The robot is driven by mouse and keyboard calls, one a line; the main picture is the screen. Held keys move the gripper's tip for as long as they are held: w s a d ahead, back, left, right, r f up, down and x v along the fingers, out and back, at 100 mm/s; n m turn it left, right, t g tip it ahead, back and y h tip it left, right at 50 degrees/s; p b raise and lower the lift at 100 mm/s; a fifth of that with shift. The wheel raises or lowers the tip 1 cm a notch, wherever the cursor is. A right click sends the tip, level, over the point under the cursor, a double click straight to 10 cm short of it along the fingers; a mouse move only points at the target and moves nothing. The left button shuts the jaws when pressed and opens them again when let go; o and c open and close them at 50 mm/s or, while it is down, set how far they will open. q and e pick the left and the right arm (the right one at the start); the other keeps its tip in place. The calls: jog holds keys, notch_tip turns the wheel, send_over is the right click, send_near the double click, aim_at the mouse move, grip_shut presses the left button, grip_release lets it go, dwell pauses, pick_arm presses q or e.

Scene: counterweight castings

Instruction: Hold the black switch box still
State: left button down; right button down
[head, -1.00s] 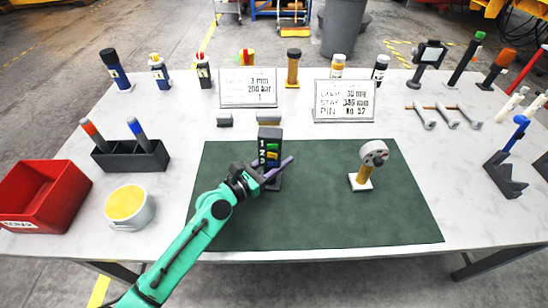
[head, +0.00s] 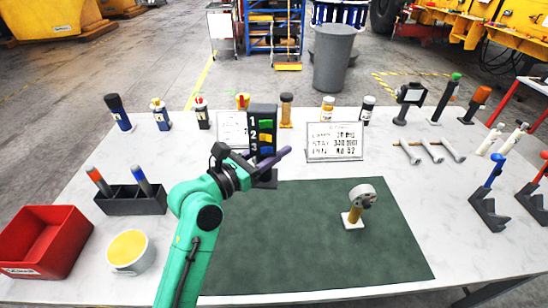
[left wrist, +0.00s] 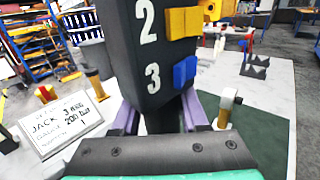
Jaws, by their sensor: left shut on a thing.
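The black switch box (head: 262,124) has numerals beside green, yellow and blue switches, on a narrower stem and a dark base (head: 264,180). It is upright and appears raised above the green mat's back edge. My left gripper (head: 266,162) comes from the lower left, its purple fingers shut on the stem just below the box body. In the left wrist view the box (left wrist: 150,60) fills the middle, showing 2 by a yellow switch and 3 by a blue one. The fingers (left wrist: 158,117) flank the stem; its base is hidden there. My right gripper is not in view.
The green mat (head: 310,250) is mostly bare, with a grey-headed, yellow-handled tool (head: 357,205) at right. Sign cards (head: 335,142) and several bottles stand behind. A black tray (head: 130,203), red bin (head: 45,245) and yellow-topped tub (head: 130,252) stand left.

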pick_arm(q)
jog(key=shift+f+b, duration=4.45)
jog(key=shift+f, duration=4.55)
jog(key=shift+f+b, duration=0.35)
jog(key=shift+f, duration=0.4)
jog(key=shift+f, duration=0.2)
jog(key=shift+s+f+p, duration=0.15)
jog(key=shift+f+p, duration=0.15)
jog(key=shift+p, duration=0.15)
